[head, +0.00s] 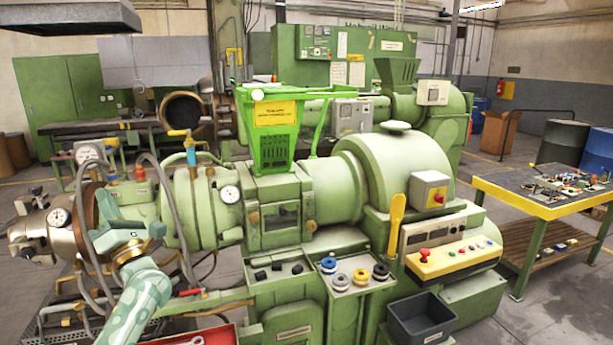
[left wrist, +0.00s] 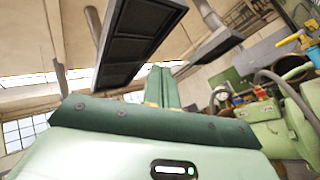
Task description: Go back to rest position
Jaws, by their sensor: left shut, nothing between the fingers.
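My left gripper (head: 130,250) shows at the lower left of the head view, in front of the left end of the green extruder (head: 300,200). In the left wrist view its fingers (left wrist: 162,88) are together and point up toward the ceiling, with nothing between them. In the head view I cannot tell whether it touches the extruder or hoses behind it. My right gripper is in neither view.
Grey hoses (head: 170,200) and gauges stand close to the left gripper. A grey bin (head: 422,318) is at the lower right. A yellow-edged table (head: 545,208) with small parts stands at the right. The floor (head: 575,310) at the lower right is clear.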

